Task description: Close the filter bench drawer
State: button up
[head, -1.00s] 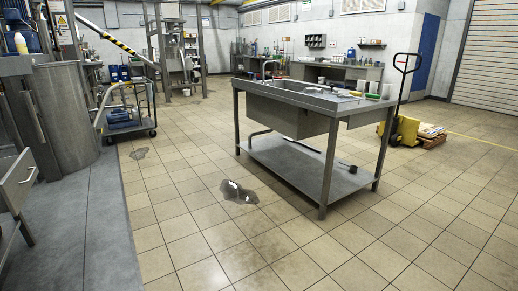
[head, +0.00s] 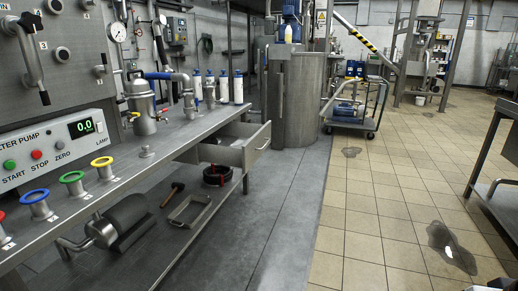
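The filter bench (head: 175,143) runs along the left of the head view, with a steel top. Its drawer (head: 228,155) stands pulled out toward the aisle under the far half of the bench top. A pale handle (head: 264,144) is on the drawer front. The inside of the drawer is partly visible and looks mostly empty. My gripper cannot be made out in this view.
A pump panel (head: 58,148), colored ring fittings (head: 72,177) and white cartridges (head: 224,87) are on the bench. A hammer (head: 173,193) and a metal frame (head: 190,209) lie on the lower shelf. Grey floor beside the drawer is clear. A puddle (head: 450,247) lies right.

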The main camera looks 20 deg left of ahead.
aim_at(242, 144)
jog(key=i+u, duration=0.45)
jog(key=i+l+u, duration=0.15)
jog(key=u, duration=0.3)
jog(key=i+l+u, duration=0.2)
jog(key=i+l, duration=0.6)
